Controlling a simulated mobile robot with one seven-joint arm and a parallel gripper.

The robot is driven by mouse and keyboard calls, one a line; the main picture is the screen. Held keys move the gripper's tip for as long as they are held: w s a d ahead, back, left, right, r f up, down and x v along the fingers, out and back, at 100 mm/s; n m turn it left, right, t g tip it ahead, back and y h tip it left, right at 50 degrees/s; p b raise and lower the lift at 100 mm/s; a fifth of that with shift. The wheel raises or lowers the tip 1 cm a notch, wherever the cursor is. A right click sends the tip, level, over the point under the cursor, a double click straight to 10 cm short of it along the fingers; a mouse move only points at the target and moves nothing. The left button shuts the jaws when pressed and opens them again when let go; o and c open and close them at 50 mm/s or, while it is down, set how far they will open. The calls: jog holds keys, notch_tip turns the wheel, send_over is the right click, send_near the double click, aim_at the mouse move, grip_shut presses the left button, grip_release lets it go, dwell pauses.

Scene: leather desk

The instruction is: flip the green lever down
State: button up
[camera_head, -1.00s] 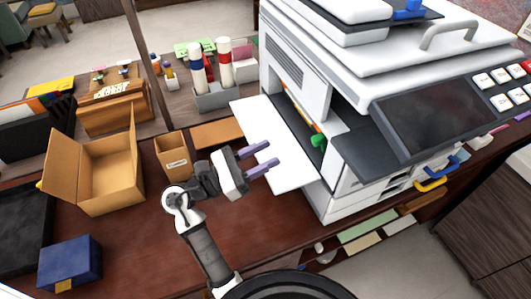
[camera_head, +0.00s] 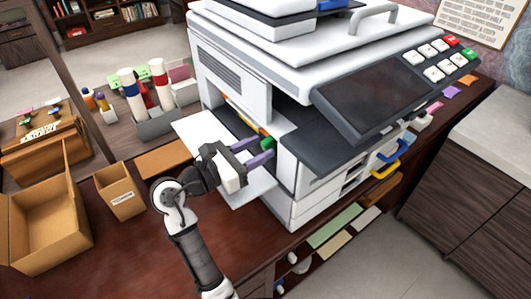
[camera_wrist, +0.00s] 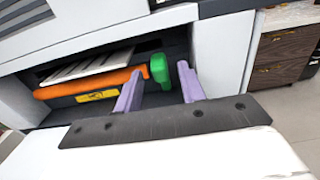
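The green lever (camera_wrist: 159,70) stands inside the printer's open front bay, at the right end of an orange bar (camera_wrist: 95,84). It also shows in the head view (camera_head: 267,144), just beyond my fingertips. My gripper (camera_wrist: 160,84) is open, with its two purple fingers apart. In the wrist view the lever appears between the fingertips. Whether a finger touches it I cannot tell. In the head view my gripper (camera_head: 262,151) reaches over the lowered white door toward the bay. The lever's lower part is partly hidden.
The white printer (camera_head: 231,75) has its front door (camera_head: 200,128) folded down. Its dark control panel (camera_head: 367,92) juts out right of the bay. An open cardboard box (camera_head: 45,225) and a small brown box (camera_head: 119,192) stand left on the desk (camera_head: 135,262). The bay walls are close around my gripper.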

jog(key=shift+b+x, duration=0.4)
jog(key=shift+x, duration=1.05)
jog(key=shift+c, duration=0.3)
grip_shut()
